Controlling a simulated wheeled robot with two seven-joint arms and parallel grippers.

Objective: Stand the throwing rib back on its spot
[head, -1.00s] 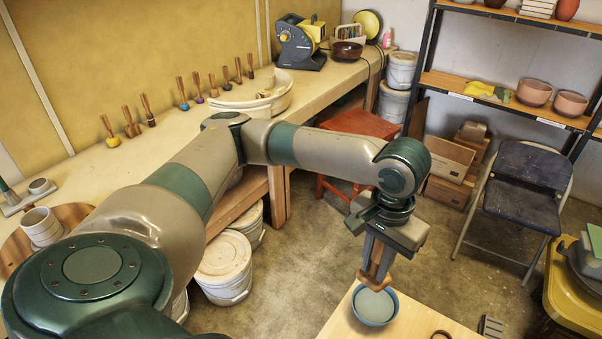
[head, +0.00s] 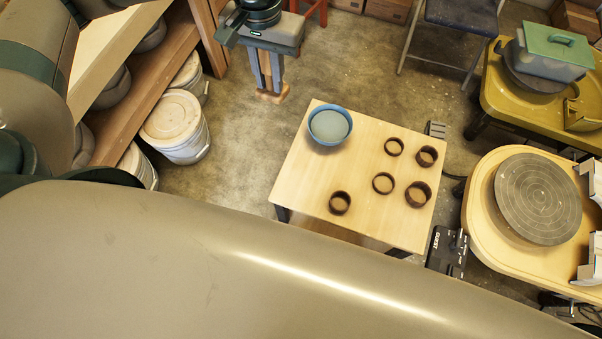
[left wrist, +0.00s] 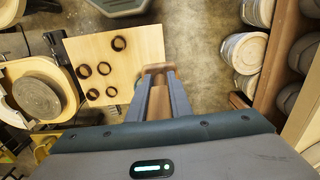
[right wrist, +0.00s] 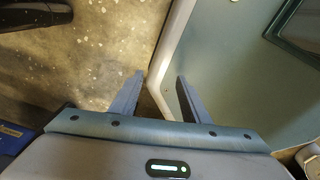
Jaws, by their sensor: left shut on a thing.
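My left gripper (head: 268,88) is shut on the throwing rib (head: 272,96), a brown wooden piece. It holds the rib above the concrete floor, left of the small table in the head view. The rib also shows between the fingers in the left wrist view (left wrist: 158,102). The small light-wood table (head: 290,185) bears several dark brown rings, one of them at its front left (head: 340,203). I cannot tell which place is the rib's spot. My right gripper (right wrist: 158,95) is open and empty in the right wrist view; the head view does not show it.
A blue bowl (head: 330,125) stands at the table's back left corner. A potter's wheel (head: 538,199) is to the right of the table. Lidded buckets (head: 174,125) stand by the shelving at left. My own arm link covers the bottom of the head view.

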